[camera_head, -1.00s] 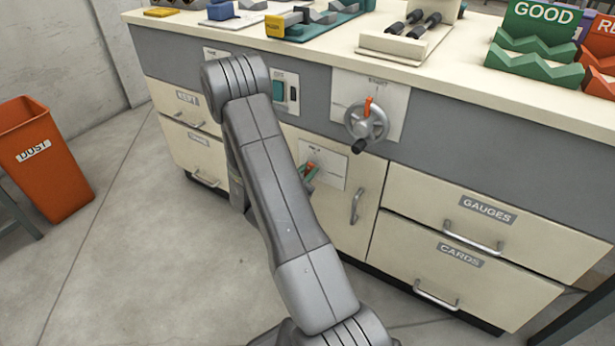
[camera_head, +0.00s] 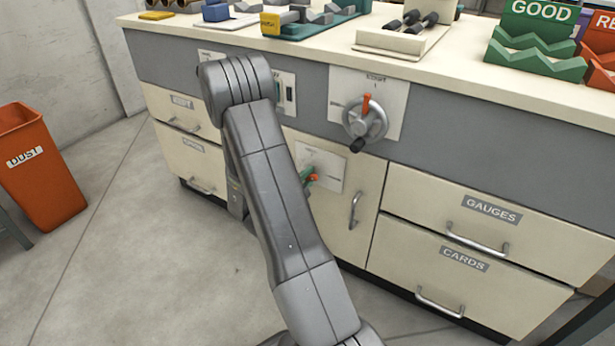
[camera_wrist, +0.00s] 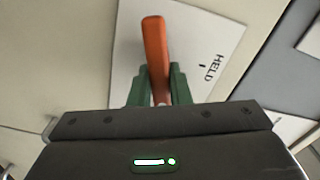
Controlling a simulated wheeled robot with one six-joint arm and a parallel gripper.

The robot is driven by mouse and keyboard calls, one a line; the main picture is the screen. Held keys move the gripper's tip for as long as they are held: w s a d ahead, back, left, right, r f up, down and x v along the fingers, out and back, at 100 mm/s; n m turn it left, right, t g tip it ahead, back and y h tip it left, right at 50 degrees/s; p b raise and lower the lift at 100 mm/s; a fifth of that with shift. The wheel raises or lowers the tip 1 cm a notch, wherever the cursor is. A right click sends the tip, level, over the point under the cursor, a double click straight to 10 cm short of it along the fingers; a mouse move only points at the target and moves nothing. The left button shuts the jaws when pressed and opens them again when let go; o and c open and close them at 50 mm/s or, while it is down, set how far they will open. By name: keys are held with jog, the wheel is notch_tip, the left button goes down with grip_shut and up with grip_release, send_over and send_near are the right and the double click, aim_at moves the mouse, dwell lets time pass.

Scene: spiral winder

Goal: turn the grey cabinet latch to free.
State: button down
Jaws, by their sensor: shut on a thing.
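The latch's orange handle (camera_wrist: 154,42) stands out in front of a white plate (camera_wrist: 205,45) marked HELD with a short tick in the wrist view. My gripper (camera_wrist: 160,80) has its two green fingers on either side of the handle, closed on it; the fingers and the gripper body hide the handle's lower part and the latch's base.
A grey handwheel (camera_head: 366,124) sits on a plate above the door. The door's bar handle (camera_head: 354,210) is to the right, with the GAUGES drawer (camera_head: 480,225) beyond. An orange DUST bin (camera_head: 42,165) stands at left on open floor.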

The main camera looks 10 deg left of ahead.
jog(key=shift+f+m, duration=0.15)
jog(key=shift+m, duration=0.8)
jog(key=shift+f+m, duration=0.1)
jog(key=shift+m, duration=0.85)
jog(key=c, duration=1.4)
grip_release()
jog(key=shift+o, duration=0.2)
jog(key=p+v, duration=0.3)
jog(key=v, duration=1)
jog(key=shift+s, duration=0.4)
